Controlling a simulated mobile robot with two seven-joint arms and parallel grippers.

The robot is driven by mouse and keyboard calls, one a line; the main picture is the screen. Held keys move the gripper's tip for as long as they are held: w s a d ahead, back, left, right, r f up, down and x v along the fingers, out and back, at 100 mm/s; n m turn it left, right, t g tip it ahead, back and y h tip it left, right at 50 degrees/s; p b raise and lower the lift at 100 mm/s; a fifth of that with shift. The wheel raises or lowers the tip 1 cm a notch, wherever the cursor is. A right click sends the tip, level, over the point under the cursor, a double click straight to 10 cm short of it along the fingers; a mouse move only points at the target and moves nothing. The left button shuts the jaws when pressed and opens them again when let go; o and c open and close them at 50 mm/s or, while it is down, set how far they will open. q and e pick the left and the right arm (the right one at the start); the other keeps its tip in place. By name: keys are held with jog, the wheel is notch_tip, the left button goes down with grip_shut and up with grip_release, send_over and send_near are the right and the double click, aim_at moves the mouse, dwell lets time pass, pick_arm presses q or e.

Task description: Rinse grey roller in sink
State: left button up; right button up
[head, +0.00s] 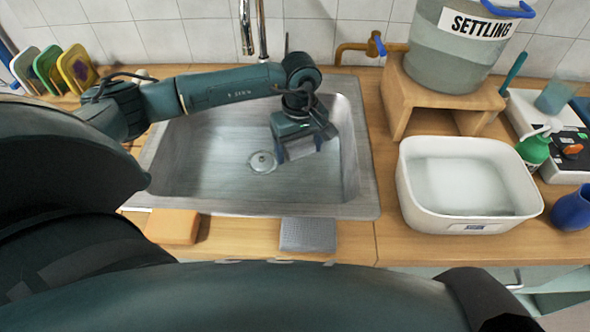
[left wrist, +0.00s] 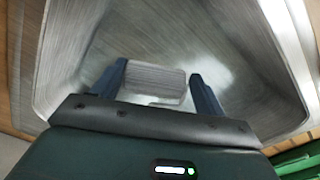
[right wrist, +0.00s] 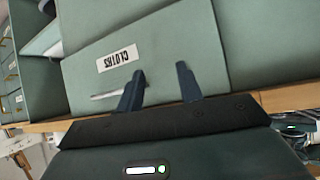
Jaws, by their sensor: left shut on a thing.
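The stainless steel sink (head: 200,165) is set into the wooden counter, with a round drain in its floor. My left gripper (head: 302,148) reaches down into the right part of the basin. It is shut on the grey roller, a short grey ribbed piece (left wrist: 156,79) that sits between the two fingers in the left wrist view. In the head view the gripper hides much of the roller. A tap (head: 246,28) stands behind the sink; no water is seen running. My right gripper (right wrist: 158,84) is open and empty in front of a green drawer front labelled CLOTHS.
A white tub of cloudy liquid (head: 414,208) stands right of the sink. A settling tank (head: 455,55) is on a wooden stand (head: 402,100) behind it. An orange block (head: 172,227) and a grey pad (head: 308,235) lie at the counter's front edge.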

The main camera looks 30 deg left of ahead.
pick_arm(q)
jog(key=shift+r+p, duration=0.95)
jog(key=shift+r, duration=1.1)
dwell(0.6)
jog(key=shift+r, duration=0.6)
jog(key=shift+r+p, duration=0.3)
jog(key=shift+r, duration=1.05)
